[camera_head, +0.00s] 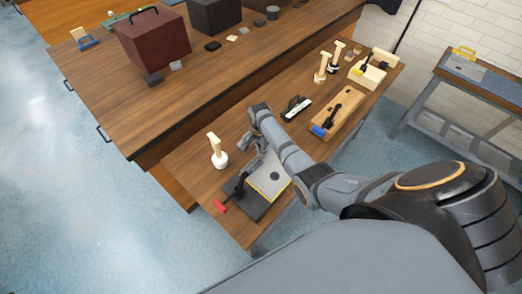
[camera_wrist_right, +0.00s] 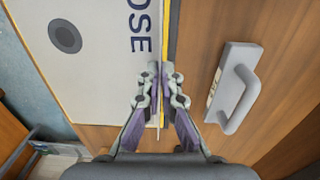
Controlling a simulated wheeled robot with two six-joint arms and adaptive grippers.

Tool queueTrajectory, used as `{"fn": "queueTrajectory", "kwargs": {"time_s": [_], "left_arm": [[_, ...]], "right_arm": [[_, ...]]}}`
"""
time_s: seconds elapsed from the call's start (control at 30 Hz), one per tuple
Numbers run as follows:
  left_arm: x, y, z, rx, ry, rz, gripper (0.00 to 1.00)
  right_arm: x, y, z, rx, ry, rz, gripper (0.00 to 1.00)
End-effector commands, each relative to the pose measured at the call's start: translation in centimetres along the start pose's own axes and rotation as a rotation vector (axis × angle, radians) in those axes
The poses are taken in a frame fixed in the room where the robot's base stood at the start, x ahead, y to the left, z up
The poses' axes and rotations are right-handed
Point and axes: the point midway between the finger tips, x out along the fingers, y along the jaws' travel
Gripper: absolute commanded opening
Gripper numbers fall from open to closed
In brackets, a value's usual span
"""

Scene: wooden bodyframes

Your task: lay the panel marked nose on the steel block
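The pale panel (camera_head: 268,172) has a dark round spot and a yellow edge in the head view. In the right wrist view the panel (camera_wrist_right: 95,75) shows the letters "OSE", with the rest cut off. My right gripper (camera_wrist_right: 160,72) has its fingers close together on either side of the panel's yellow edge, shut on it. In the head view this gripper (camera_head: 258,143) is at the panel's far edge. A dark grey block (camera_head: 253,207), likely the steel block, shows under the panel's near left side. I cannot tell whether they touch. My left gripper is not in view.
A black tool with a red end (camera_head: 219,206) lies at the block's left. A wooden-handled tool with a white base (camera_head: 219,160) stands nearby. A grey handled piece (camera_wrist_right: 237,88) is right of the gripper in the wrist view.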

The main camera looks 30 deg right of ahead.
Motion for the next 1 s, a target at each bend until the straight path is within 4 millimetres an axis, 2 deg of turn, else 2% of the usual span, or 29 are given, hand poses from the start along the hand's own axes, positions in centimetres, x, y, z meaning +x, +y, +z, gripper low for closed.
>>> {"fn": "queueTrajectory", "kwargs": {"time_s": [0.13,0.37,0.57,0.8,1.0], "left_arm": [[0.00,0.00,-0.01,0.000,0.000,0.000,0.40],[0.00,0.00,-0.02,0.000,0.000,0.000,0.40],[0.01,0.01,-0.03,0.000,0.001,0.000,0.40],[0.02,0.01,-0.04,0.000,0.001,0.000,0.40],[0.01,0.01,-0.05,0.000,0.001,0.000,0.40]], "right_arm": [[-0.06,-0.04,-0.02,0.000,0.000,-0.001,0.00],[-0.04,-0.02,-0.01,0.000,0.000,0.000,0.32],[-0.01,0.00,-0.01,0.000,0.000,0.000,0.32],[0.03,0.03,0.01,0.000,0.000,0.001,0.59],[0.01,0.01,0.00,0.000,0.000,0.000,0.59]]}}
